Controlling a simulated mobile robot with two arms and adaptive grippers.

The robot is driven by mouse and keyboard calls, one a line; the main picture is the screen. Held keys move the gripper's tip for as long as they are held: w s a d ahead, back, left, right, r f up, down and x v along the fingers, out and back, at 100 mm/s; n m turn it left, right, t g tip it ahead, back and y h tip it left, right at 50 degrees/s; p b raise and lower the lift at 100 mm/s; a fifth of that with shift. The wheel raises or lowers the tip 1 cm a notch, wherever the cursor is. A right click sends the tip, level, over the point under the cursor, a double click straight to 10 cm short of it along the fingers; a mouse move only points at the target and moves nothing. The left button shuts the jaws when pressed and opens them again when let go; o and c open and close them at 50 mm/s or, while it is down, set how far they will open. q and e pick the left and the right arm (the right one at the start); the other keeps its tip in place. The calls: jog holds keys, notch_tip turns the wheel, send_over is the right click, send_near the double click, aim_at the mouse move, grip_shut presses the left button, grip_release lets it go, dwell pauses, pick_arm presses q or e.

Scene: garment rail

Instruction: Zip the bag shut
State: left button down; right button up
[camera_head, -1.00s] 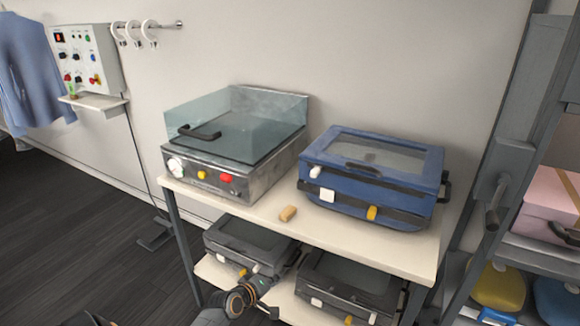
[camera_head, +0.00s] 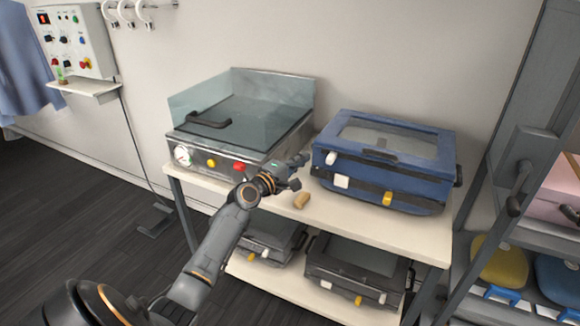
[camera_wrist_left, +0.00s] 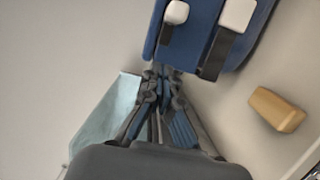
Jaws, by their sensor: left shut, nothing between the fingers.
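The blue bag (camera_head: 385,160), a boxy case with a clear window in its lid, stands on the table top at the right. A white tab (camera_head: 331,158) sits at its upper left front corner, with a white block (camera_head: 341,181) and a yellow one (camera_head: 387,198) on its front. My left gripper (camera_head: 301,158) is shut and empty, just left of the bag's left end. In the left wrist view the gripper (camera_wrist_left: 160,80) points at the bag (camera_wrist_left: 195,45), close to the white tab (camera_wrist_left: 176,12). Whether it touches the bag I cannot tell. My right gripper is out of view.
A metal machine (camera_head: 240,130) with a clear guard stands left of my gripper. A small wooden block (camera_head: 301,200) lies on the table top (camera_head: 400,235) before the bag. Two dark cases (camera_head: 355,270) sit on the lower shelf. A grey rack (camera_head: 520,190) stands at right.

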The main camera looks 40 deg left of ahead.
aim_at(331, 158)
pick_arm(q)
jog(key=d, duration=0.1)
jog(key=w+d+p, duration=0.2)
jog(key=d, duration=0.1)
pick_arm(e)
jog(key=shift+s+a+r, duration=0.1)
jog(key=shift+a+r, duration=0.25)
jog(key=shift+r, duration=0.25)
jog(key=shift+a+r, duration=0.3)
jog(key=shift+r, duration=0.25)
pick_arm(q)
jog(key=shift+d, duration=0.1)
